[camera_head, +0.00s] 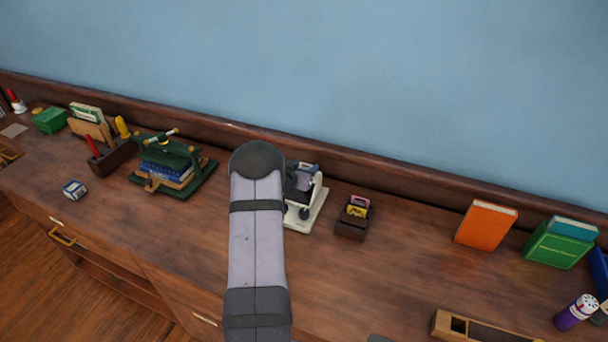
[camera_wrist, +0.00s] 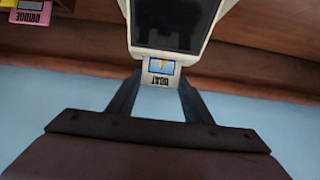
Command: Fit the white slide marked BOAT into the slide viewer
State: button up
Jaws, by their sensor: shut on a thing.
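The white slide marked BOAT (camera_wrist: 161,79) shows in the wrist view, its lettering upside down and a small blue and yellow picture on it. My gripper (camera_wrist: 160,82) is shut on it, with a finger at each side. The slide viewer (camera_wrist: 132,8), pale with a dark screen, is right against the slide's far edge; I cannot tell whether the slide is partly inside it or only in front. In the head view the slide viewer (camera_head: 305,216) stands on the wood top, partly hidden by my arm. The slide is hidden there.
A dark slide box (camera_head: 351,228) with pink and yellow slides stands just right of the viewer. A green press (camera_head: 176,165) with books stands to the left. An orange book (camera_head: 485,227) stands farther right. The top between the slide box and orange book is clear.

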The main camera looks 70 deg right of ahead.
jog(key=shift+f, duration=0.75)
jog(key=shift+f+b, duration=0.1)
jog(key=shift+b, duration=0.2)
